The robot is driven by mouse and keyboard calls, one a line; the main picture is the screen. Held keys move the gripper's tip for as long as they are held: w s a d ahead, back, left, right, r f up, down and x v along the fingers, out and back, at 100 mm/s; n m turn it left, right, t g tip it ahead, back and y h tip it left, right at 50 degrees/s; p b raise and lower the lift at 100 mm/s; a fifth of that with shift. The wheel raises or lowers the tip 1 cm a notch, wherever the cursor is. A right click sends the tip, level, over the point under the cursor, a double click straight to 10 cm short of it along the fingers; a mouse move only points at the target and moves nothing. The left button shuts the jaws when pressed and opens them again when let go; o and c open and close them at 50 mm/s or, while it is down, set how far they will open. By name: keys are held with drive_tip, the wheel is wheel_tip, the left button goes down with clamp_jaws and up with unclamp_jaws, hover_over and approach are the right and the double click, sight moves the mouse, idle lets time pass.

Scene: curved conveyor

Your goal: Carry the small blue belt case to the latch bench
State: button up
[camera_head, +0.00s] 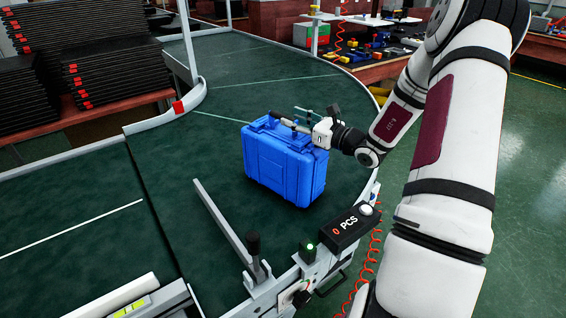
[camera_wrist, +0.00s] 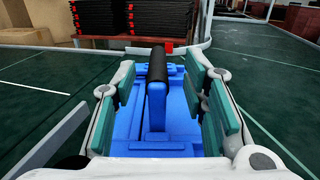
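The small blue belt case (camera_head: 280,165) stands upright on the dark green curved conveyor (camera_head: 190,225). My gripper (camera_head: 305,122) is at its top, by the dark handle. In the wrist view the blue case (camera_wrist: 128,130) lies below, and its black-topped handle (camera_wrist: 157,72) rises between the fingers. My gripper (camera_wrist: 168,95) is open, with teal pads on both sides of the handle and visible gaps to it. The lower parts of the fingers are hidden in the head view. I cannot tell which bench is the latch bench.
A counter box reading 0 PCS (camera_head: 343,229) and a lever (camera_head: 254,245) stand at the conveyor's near edge. Stacked black trays (camera_head: 95,65) are at the left. A bench with coloured parts (camera_head: 375,50) is behind. Green floor (camera_head: 525,190) is clear at the right.

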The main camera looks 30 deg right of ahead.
sight(272, 111)
drive_tip(key=x, duration=0.4)
drive_tip(key=shift+w+a+f, duration=0.15)
drive_tip(key=shift+w, duration=0.1)
clamp_jaws()
